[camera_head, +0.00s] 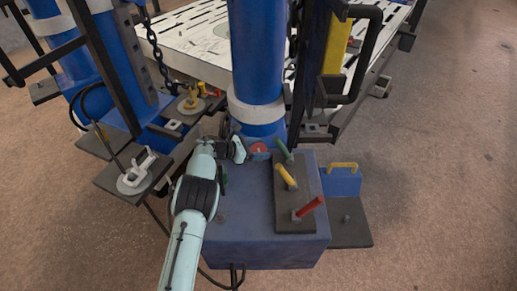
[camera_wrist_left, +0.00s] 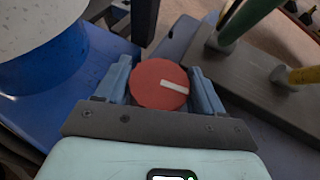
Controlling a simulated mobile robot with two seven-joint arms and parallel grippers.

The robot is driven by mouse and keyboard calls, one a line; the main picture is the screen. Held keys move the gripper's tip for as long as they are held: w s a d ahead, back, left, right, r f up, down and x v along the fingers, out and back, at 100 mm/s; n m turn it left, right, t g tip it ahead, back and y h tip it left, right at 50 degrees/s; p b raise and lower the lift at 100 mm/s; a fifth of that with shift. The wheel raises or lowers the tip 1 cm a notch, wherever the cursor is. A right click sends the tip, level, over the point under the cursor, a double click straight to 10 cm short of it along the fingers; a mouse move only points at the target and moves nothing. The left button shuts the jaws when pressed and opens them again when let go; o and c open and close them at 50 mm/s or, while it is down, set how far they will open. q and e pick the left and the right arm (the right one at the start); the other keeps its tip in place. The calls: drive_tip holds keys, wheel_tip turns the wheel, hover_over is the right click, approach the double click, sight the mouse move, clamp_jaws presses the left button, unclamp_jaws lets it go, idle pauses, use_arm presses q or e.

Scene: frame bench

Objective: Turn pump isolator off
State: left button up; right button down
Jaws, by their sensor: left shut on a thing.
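The pump isolator appears to be the round red knob (camera_head: 259,148) with a white pointer bar, on top of the blue box (camera_head: 240,215). In the left wrist view the red knob (camera_wrist_left: 158,86) sits between my two fingers, its white bar lying nearly crosswise and tilted slightly down to the right. My left gripper (camera_head: 243,149) reaches over the box and is shut on the knob, with a finger on each side. It fills the lower part of the wrist view (camera_wrist_left: 162,84). My right gripper is not in view.
A dark plate (camera_head: 298,222) on the box carries green (camera_head: 284,150), yellow (camera_head: 286,176) and red (camera_head: 310,207) levers, close to the right of the knob. A blue column (camera_head: 257,60) with a white band stands behind. A yellow-handled blue block (camera_head: 342,183) is at right.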

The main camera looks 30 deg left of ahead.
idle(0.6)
use_arm(q)
drive_tip(key=o, duration=1)
drive_tip(key=p+v, duration=0.1)
drive_tip(key=v, duration=0.5)
drive_tip(key=shift+s+a+r+p, duration=0.15)
drive_tip(key=shift+r+p, duration=0.15)
drive_tip(key=p+v, duration=0.1)
drive_tip(key=v, duration=0.6)
drive_tip(key=shift+f, duration=0.2)
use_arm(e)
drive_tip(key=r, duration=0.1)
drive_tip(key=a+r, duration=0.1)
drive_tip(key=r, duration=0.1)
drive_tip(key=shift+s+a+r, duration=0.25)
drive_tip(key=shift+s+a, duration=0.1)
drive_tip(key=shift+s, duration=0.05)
